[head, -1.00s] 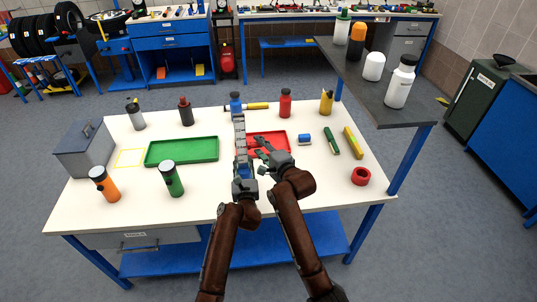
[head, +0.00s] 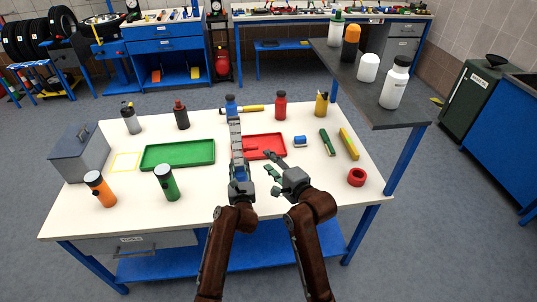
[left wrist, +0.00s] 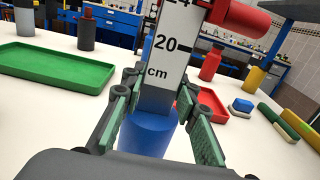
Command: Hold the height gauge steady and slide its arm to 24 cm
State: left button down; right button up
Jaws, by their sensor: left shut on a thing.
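The height gauge (head: 235,134) stands upright on the white table, with a pale scale and a blue lower part (left wrist: 148,140). My left gripper (head: 238,168) is shut on it low down, one finger on each side of the column in the left wrist view (left wrist: 165,105). The red arm (left wrist: 243,18) juts right from the scale beside the 24 mark, above 20; the frame edge cuts off its top, so the exact reading cannot be told. My right gripper (head: 268,167) is open and empty, right of the gauge and apart from it.
A green tray (head: 178,154) lies left of the gauge and a red tray (head: 268,143) behind and right. Several bottles, including orange (head: 99,188) and green (head: 166,182) ones, stand around. A red ring (head: 357,177) lies at right. The front middle of the table is clear.

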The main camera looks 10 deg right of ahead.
pick_arm(q)
jog(key=c, duration=1.4)
grip_release()
jog(key=shift+c, duration=0.2)
